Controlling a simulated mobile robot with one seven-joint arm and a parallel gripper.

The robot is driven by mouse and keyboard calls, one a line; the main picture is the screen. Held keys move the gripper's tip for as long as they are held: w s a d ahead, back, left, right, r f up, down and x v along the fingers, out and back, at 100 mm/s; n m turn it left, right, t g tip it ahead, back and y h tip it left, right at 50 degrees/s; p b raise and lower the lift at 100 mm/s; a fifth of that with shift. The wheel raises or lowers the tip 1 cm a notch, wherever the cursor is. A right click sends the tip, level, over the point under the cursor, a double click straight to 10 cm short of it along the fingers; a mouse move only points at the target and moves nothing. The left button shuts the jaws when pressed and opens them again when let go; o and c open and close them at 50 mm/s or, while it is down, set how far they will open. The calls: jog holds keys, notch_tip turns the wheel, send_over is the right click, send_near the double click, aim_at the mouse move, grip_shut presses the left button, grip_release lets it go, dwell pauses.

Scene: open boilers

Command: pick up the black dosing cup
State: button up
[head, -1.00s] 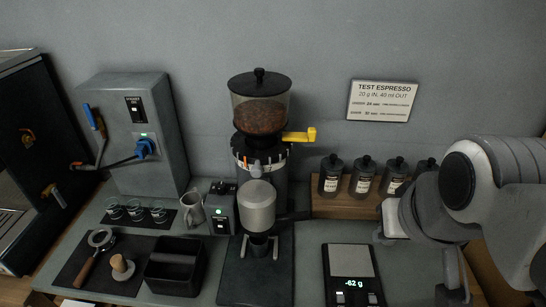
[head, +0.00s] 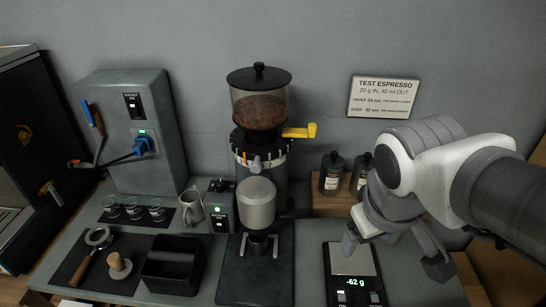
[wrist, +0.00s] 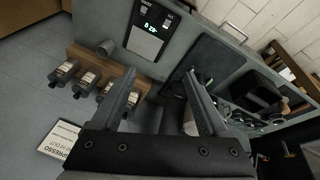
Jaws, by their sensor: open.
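My gripper (head: 394,256) is open and empty, pointing down over the right side of the counter by the scale, well to the right of this cup. In the wrist view the gripper's two fingers (wrist: 163,75) are apart with nothing between them. The arm hides that spot in the head view.
The scale (head: 353,260) reads -62 g. Dark bottles (head: 332,174) stand on a wooden rack (head: 320,205) at the back. A black box (head: 173,265), a portafilter (head: 93,251), a tamper (head: 119,265) and glasses lie left. A yellow lever (head: 300,132) sticks out from the grinder.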

jog(key=shift+o, duration=1.4)
jog(key=w+a+f+n+g+h+b, duration=0.1)
jog(key=w+a+f+n+h+b, duration=0.1)
jog(key=f+n, duration=0.4)
jog(key=shift+w+a+f+n+h, duration=0.3)
jog(key=shift+w+a+f+h, duration=0.15)
jog(key=shift+a+f, duration=0.4)
jog(key=n+t+h+b, duration=0.1)
jog(key=n+t+b, duration=0.75)
jog(key=n, duration=1.25)
send_near(254, 246)
jog(key=shift+t, duration=0.65)
jog(key=x, duration=0.4)
jog(key=f+b+x, duration=0.1)
jog(key=x, duration=0.1)
jog(key=shift+d+f, duration=0.25)
jog(key=shift+d, duration=0.1)
jog(key=shift+b+x, duration=0.7)
jog(key=shift+x, duration=2.3)
